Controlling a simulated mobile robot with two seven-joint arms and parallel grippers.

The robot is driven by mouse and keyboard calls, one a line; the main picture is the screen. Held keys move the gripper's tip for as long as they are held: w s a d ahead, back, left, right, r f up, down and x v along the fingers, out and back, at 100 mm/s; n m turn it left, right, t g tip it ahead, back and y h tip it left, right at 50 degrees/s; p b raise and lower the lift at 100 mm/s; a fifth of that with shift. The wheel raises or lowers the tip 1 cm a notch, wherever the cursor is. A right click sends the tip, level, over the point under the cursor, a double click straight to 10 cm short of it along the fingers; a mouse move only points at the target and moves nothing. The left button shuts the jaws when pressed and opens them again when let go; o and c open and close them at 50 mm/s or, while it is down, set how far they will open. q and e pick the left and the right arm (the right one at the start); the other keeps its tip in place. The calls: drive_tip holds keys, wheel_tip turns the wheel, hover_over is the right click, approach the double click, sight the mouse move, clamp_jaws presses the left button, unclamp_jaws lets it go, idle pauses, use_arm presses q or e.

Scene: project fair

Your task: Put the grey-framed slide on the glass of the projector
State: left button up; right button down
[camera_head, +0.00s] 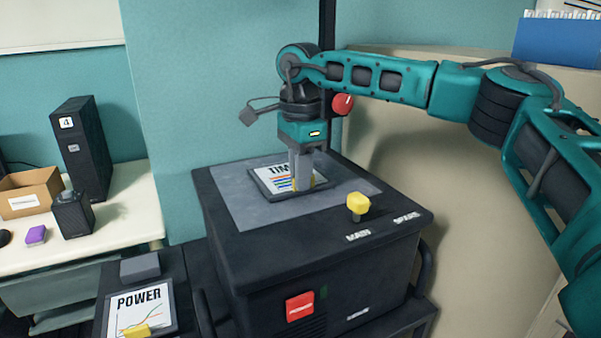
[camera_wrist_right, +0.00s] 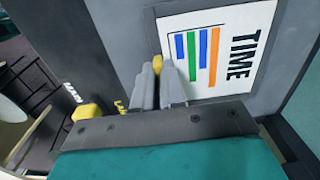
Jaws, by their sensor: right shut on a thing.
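The framed slide (camera_head: 272,183), a white sheet marked TIME with coloured bars, lies flat over the grey glass (camera_head: 243,209) on top of the dark projector (camera_head: 225,240). I cannot tell whether it touches the glass or is just above it. Its frame looks dark grey. My right gripper (camera_head: 303,184) points down and is shut on the slide's yellow tab, at the edge nearest me. In the right wrist view the slide (camera_wrist_right: 220,50) shows beyond the closed fingers (camera_wrist_right: 167,82), with a bit of yellow tab between them. My left gripper is not in view.
A yellow knob (camera_head: 357,204) stands on the projector's front right. A red knob (camera_head: 342,104) is on the black post behind. Another slide, marked POWER (camera_head: 141,302), lies at lower left. A side table at left holds a black tower (camera_head: 82,150) and an open box (camera_head: 28,192).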

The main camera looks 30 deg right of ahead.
drive_tip(key=c, duration=1.7)
unclamp_jaws()
drive_tip(key=shift+f, duration=0.15)
drive_tip(key=o, duration=0.5)
wheel_tip(320, 180, up, 12)
drive_tip(key=p, duration=0.1)
drive_tip(key=shift+r, duration=0.2)
drive_tip(key=shift+f, duration=0.1)
